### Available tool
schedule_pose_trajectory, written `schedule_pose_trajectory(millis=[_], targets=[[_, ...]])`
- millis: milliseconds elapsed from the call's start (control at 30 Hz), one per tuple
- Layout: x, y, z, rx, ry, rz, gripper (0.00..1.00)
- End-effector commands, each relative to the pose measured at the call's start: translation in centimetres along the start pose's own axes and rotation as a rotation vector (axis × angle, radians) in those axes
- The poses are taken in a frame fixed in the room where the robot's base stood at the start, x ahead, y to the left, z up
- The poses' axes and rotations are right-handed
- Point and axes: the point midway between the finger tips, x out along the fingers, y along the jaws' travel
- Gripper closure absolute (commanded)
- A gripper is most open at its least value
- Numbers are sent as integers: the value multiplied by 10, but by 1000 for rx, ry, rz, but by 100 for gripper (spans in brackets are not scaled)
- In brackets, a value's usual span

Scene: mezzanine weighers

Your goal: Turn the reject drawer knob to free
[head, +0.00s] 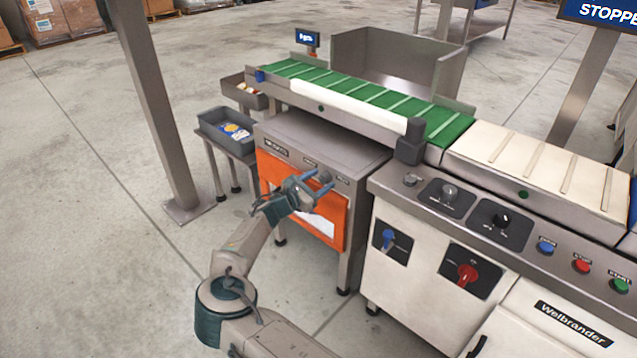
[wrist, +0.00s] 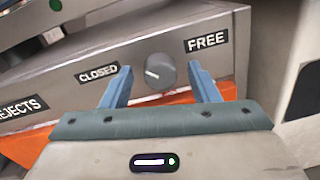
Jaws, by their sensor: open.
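The reject drawer knob (wrist: 160,71) is a grey round knob with a white pointer line, on the grey panel between the CLOSED label (wrist: 98,73) and the FREE label (wrist: 206,40). In the wrist view its pointer line lies toward the CLOSED side. My gripper (wrist: 158,80) is open, its two blue fingers on either side of the knob, the knob showing beyond and between the tips. I cannot tell whether they touch it. In the head view my gripper (head: 318,183) is at the cabinet's upper front, over the orange drawer front (head: 275,172).
The green-belted conveyor (head: 370,92) runs above the cabinet. A control panel with a red rotary switch (head: 467,274) and several buttons stands to the right. A steel post (head: 155,100) and a grey bin (head: 226,130) are to the left. The floor in front is clear.

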Motion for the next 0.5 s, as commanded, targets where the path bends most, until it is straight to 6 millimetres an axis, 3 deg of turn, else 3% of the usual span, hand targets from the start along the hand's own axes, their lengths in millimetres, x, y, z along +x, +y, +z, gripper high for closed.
schedule_pose_trajectory(millis=[133,300,500], targets=[[0,0,0,0,0,0,45],[0,0,0,0,0,0,90],[0,0,0,5,0,-1,90]])
